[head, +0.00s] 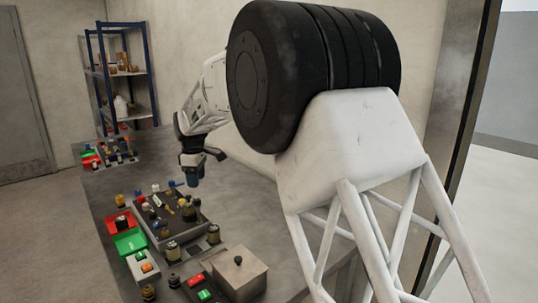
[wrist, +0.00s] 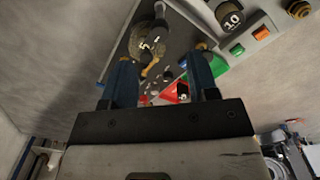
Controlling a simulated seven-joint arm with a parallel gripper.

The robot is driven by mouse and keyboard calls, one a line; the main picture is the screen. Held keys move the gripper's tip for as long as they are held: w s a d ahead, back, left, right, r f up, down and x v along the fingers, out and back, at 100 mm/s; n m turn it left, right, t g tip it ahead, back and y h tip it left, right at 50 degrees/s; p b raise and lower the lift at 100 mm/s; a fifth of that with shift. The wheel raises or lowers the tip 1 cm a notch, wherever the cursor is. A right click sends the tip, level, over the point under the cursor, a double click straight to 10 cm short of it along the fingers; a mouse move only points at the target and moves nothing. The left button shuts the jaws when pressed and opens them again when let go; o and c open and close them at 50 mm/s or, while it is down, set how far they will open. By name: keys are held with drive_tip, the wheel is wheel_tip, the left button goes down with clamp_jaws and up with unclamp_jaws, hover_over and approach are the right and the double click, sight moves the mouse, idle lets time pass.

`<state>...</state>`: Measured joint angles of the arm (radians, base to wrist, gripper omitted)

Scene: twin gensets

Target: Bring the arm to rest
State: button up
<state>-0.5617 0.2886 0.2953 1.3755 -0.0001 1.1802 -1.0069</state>
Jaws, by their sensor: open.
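My gripper (head: 193,181) hangs over the grey bench (head: 105,205), above the far edge of the nearer control panel (head: 190,226). In the wrist view my gripper (wrist: 163,90) shows two blue fingers spread apart, with nothing held between them. My white arm takes up the middle and right of the head view and hides part of the bench.
A lidded metal box (head: 240,272) and button boxes stand at the front. A second panel (head: 120,157) is at the far end. Blue-framed shelves (head: 122,80) stand behind. Bare bench lies left of my gripper.

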drive_tip(key=s+d+r+m, duration=0.3)
drive_tip(key=s+d, duration=0.3)
drive_tip(key=d, duration=0.4)
drive_tip(key=s+d+r+m+t, duration=0.1)
drive_tip(key=s+d+r+m, duration=0.3)
drive_tip(key=d, duration=0.6)
drive_tip(key=s+d+r+m, duration=0.1)
drive_tip(key=s+d+r, duration=0.1)
drive_tip(key=s+d, duration=0.65)
drive_tip(key=s+d+f+m, duration=0.2)
drive_tip(key=s+d+m, duration=0.1)
drive_tip(key=s+d, duration=0.4)
drive_tip(key=s+d+f+m+t, duration=0.1)
drive_tip(key=s+d+f+m, duration=0.2)
drive_tip(key=s+d, duration=0.4)
drive_tip(key=s+d+f+m, duration=0.3)
drive_tip(key=s+d, duration=0.4)
drive_tip(key=s, duration=0.8)
drive_tip(key=shift+s+f+m+t, duration=0.3)
drive_tip(key=shift+s+m, duration=0.1)
drive_tip(key=shift+m, duration=0.2)
